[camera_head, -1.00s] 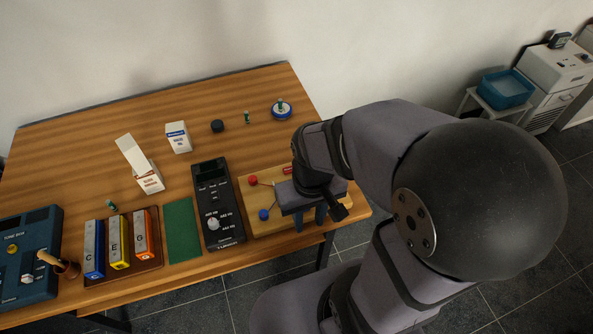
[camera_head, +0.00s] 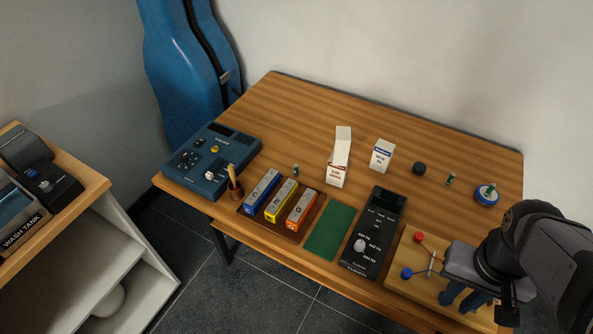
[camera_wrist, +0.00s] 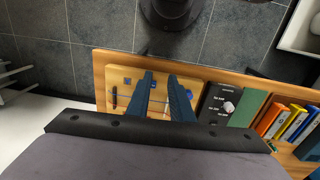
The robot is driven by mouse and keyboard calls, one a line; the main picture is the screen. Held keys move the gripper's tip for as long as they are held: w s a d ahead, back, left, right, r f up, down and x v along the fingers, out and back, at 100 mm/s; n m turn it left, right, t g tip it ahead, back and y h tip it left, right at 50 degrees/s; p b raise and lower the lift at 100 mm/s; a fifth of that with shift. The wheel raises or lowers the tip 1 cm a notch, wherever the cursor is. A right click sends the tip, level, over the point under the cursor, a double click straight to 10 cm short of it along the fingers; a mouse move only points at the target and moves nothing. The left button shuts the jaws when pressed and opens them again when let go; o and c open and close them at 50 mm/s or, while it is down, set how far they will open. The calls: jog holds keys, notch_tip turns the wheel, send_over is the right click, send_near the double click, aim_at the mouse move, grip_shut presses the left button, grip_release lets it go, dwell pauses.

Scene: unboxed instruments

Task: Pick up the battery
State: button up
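Several views of small green cylinders that look like batteries show in the head view. One battery-like cylinder (camera_head: 451,179) stands at the back right of the table. Another small green cylinder (camera_head: 295,170) is behind the coloured blocks, and a third green piece (camera_head: 491,188) is on a round blue-and-white disc (camera_head: 484,199). I cannot tell for sure which is the battery. My gripper (camera_head: 463,300) is over the wooden board at the front right, away from all three. In the wrist view, my gripper (camera_wrist: 161,75) has its two blue fingers apart with nothing between them.
The wooden board (camera_head: 405,290) has red and blue knobs. A black tuner (camera_head: 378,232), green mat (camera_head: 329,231), block tray (camera_head: 252,211), blue device (camera_head: 211,160), two white boxes and a dark round piece (camera_head: 419,168) share the table. The back of the table is largely clear.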

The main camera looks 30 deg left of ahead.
jog(key=w+a+f+t+h+b, duration=0.35)
jog(key=w+a+t+b, duration=0.25)
jog(key=w+a+b, duration=0.85)
jog(key=s+a+r+t+y+b, duration=0.15)
jog(key=a+t, duration=0.25)
jog(key=a, duration=1.3)
jog(key=s+a+r+t+y+b, duration=0.1)
jog(key=a+t+y+b, duration=0.2)
jog(key=a, duration=1.3)
jog(key=shift+t, duration=0.5)
notch_tip(320, 180, down, 7)
jog(key=shift+s+r+p, duration=0.1)
jog(key=shift+s+p, duration=0.05)
jog(key=shift+p, duration=0.7)
jog(key=shift+f, duration=0.45)
jog(key=p, duration=0.2)
send_near(295, 166)
jog(key=shift+r+x, duration=0.2)
jog(key=shift+x, duration=1)
jog(key=shift+p+x, duration=0.9)
jog(key=shift+x, duration=2.35)
jog(key=shift+f, duration=0.15)
